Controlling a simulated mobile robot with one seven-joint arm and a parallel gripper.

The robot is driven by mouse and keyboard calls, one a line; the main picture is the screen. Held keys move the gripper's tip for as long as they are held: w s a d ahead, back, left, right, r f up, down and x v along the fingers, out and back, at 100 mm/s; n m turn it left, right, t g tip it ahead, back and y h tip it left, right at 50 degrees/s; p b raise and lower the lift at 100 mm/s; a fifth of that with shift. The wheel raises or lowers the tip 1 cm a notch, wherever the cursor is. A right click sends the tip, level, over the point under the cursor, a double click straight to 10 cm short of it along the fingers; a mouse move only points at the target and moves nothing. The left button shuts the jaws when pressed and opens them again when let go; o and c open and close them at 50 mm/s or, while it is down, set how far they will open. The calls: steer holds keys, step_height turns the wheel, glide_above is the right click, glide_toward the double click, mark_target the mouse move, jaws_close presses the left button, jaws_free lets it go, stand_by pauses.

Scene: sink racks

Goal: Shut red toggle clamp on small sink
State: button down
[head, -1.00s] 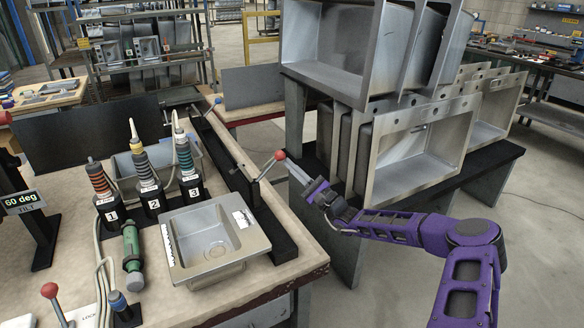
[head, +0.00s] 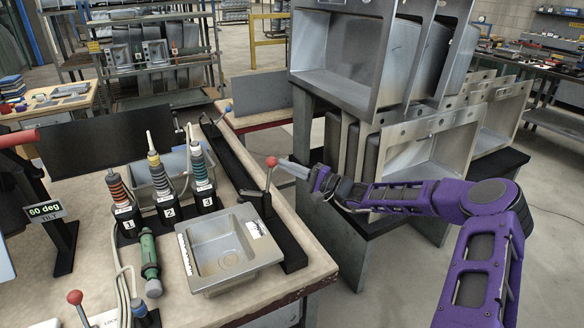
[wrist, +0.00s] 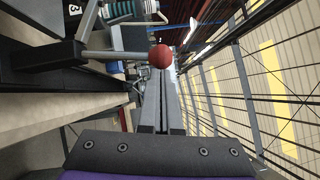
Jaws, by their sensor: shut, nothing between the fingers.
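The small steel sink (head: 230,248) lies on the table in the head view. Beside its far right side, a toggle clamp lever with a red ball knob (head: 271,161) stands nearly upright from a black bar (head: 284,238). My gripper (head: 284,164) is shut and empty, with its tips right beside the knob on the right. In the wrist view, the red knob (wrist: 160,56) sits just beyond the shut fingertips (wrist: 162,76), and the lever's grey rod (wrist: 112,55) runs left from it. Whether the tips touch the knob I cannot tell.
Another red-knobbed lever (head: 75,297) stands at the front left. A rack of large steel sinks (head: 345,60) rises behind my gripper.

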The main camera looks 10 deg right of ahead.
steer(key=shift+s+a+r+n+g+h+b, duration=0.25)
steer(key=shift+a+n+g+h+b, duration=0.15)
steer(key=shift+a+n, duration=0.4)
steer(key=shift+s+a+r+n+g+h+b, duration=0.3)
steer(key=shift+a+n+b, duration=0.3)
steer(key=shift+a, duration=0.25)
steer(key=shift+s+a+r+n+g+h+b, duration=0.3)
steer(key=shift+a+n+h+b, duration=0.1)
steer(key=shift+a+n, duration=0.4)
steer(key=d, duration=0.3)
steer(key=shift+w+d+r, duration=0.35)
steer(key=shift+d+r, duration=0.05)
steer(key=v, duration=1)
